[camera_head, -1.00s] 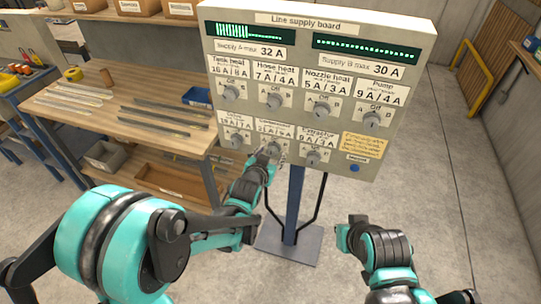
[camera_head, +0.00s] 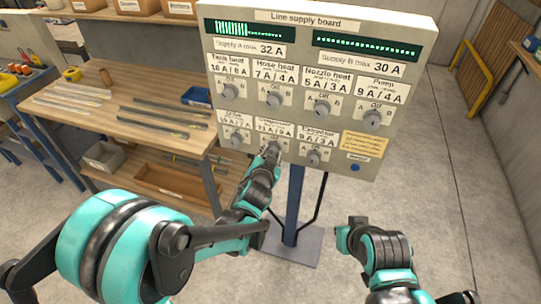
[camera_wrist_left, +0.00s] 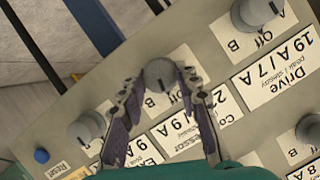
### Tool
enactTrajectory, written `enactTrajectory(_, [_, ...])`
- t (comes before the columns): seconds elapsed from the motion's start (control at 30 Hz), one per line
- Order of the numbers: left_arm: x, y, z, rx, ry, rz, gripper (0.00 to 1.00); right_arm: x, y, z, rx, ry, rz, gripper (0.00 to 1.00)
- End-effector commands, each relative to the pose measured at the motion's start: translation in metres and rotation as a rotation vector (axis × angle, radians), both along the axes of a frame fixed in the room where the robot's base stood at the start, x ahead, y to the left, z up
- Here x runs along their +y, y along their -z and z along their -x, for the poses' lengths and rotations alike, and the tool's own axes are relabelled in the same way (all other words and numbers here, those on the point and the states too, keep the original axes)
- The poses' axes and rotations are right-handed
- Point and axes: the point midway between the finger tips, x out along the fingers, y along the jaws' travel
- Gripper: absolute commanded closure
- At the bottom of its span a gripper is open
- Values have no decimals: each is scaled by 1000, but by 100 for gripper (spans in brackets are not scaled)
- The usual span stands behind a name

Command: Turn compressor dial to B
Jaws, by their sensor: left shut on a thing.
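The compressor dial (camera_wrist_left: 160,75) is a grey round knob in the middle of the lower row of the line supply board (camera_head: 398,150). My left gripper (camera_head: 272,150) is at this dial and hides most of it in the head view. In the left wrist view the two fingers (camera_wrist_left: 162,88) are shut on the dial, one on each side. The dial's pointing direction is not clear. The compressor label is partly covered by a finger. My right arm (camera_head: 380,250) is low at the right, apart from the board; its finger state cannot be made out.
The drive dial (camera_head: 236,140) is left of the compressor dial and the extractor dial (camera_head: 313,157) right of it, both close by. A blue button (camera_head: 355,168) is at lower right. A wooden workbench (camera_head: 110,130) stands to the left. The floor at right is clear.

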Motion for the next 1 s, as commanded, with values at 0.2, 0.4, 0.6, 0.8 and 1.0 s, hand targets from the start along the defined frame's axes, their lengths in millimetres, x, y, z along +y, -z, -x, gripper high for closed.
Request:
enactTrajectory(0.2, [-3,3,1,-58,3,-175,97,0,12,0,0,0,0,100])
enactTrajectory(0.4, [-3,3,1,-105,2,-318,97,0,20,0,0,0,0,100])
enactTrajectory(0.6, [-4,4,1,-137,1,-420,97,0,27,0,0,0,0,100])
enactTrajectory(0.8, [-3,3,1,-155,0,-477,97,0,30,0,0,0,0,100])
enactTrajectory(1.0, [-3,3,1,-161,0,-498,97,0,31,0,0,0,0,100])
